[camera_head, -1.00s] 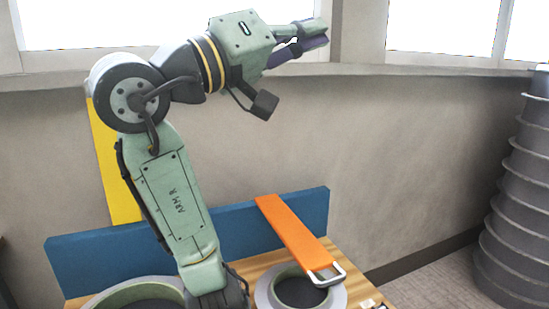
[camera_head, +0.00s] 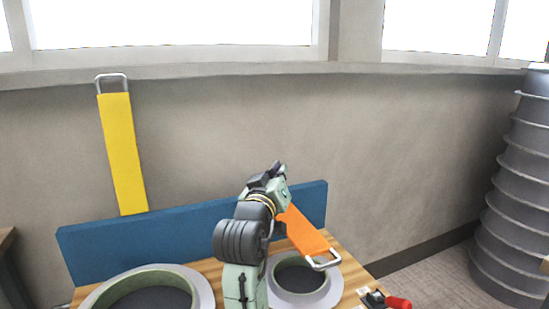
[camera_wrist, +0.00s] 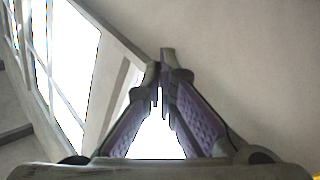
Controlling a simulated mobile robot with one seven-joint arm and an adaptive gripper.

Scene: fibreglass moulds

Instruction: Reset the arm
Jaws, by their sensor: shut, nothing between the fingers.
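My gripper (camera_head: 277,168) is small in the head view, at the top of my folded arm, in front of the blue board and pointing up. In the wrist view my gripper (camera_wrist: 162,82) is shut, its fingertips together with nothing between them. The wall and window fill the background there. My arm stands between the two round moulds in the head view and hides part of the orange bar.
The orange bar (camera_head: 305,235) with a metal loop lies right beside my arm. A yellow bar (camera_head: 122,150) stands at the left. A blue board (camera_head: 150,240) runs behind the left mould (camera_head: 205,290) and right mould (camera_head: 325,292). A red-handled tool (camera_head: 398,303) lies front right. A ribbed grey stack (camera_head: 515,200) stands far right.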

